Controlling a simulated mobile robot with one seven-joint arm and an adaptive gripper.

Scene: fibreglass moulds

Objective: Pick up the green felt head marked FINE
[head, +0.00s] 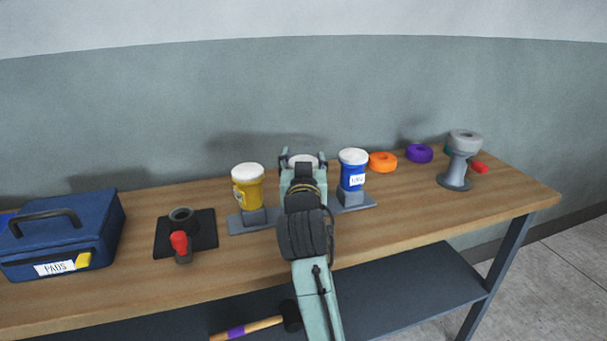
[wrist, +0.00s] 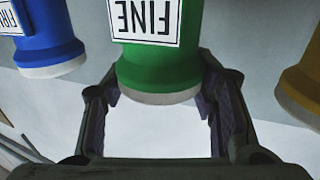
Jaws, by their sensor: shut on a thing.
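The green felt head (wrist: 158,66) has a white label reading FINE, upside down in the wrist view. My gripper (wrist: 160,88) has a finger on each side of it and is shut on it. In the head view my gripper (head: 302,161) reaches over the bench between the yellow and blue heads. Only the green head's pale top shows there; my arm hides its body. I cannot tell whether it is clear of its rack (head: 350,201).
The yellow head (head: 247,187) stands close left of my gripper. Orange (head: 382,162) and purple (head: 419,153) rings and a grey stand (head: 456,170) are to the right. A black mat (head: 203,240) and blue PADS box (head: 70,235) are left. The bench front (head: 420,222) is clear.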

